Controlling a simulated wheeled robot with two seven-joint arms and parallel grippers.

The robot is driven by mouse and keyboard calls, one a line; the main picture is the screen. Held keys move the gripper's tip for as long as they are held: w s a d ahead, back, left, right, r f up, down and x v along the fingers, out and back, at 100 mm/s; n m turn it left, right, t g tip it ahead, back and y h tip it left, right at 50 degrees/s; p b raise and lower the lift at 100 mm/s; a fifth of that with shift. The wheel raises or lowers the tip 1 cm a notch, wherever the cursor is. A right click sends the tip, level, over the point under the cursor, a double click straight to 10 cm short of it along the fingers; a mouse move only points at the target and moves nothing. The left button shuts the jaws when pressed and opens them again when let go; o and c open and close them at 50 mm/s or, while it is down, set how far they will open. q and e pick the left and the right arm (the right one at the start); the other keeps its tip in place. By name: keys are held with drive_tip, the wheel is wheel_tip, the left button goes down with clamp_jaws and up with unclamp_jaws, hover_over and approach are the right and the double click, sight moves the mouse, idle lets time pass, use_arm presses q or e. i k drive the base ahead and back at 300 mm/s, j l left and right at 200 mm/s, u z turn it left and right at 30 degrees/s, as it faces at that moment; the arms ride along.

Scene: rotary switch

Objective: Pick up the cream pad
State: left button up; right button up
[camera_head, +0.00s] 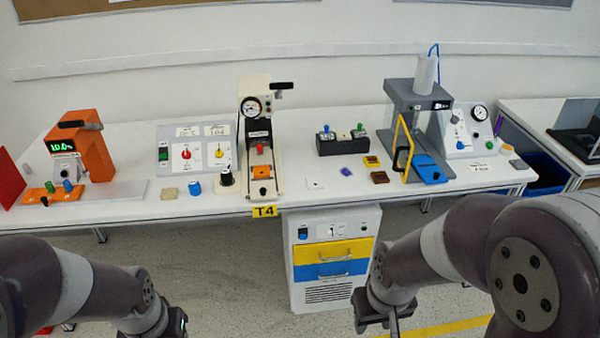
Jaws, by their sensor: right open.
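My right gripper (392,326) is low in front of the bench, right of the drawer cabinet, far from the pad. It is open with nothing seen in it, and its tips are cut by the bottom edge. My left gripper (178,324) is at the bottom edge, below the bench and well apart from the pad; its fingers are hard to make out.
The bench (120,203) carries an orange device (92,145), a switch panel (196,148), a cream gauge press (254,110) and a grey press (418,98). A black knob (226,178) stands right of the blue piece. A drawer cabinet (330,222) stands underneath.

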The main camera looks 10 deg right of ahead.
sight(166, 193)
drive_tip(key=i+j+z, duration=0.45)
drive_tip(key=i+j, duration=1.15)
drive_tip(key=i+l, duration=0.05)
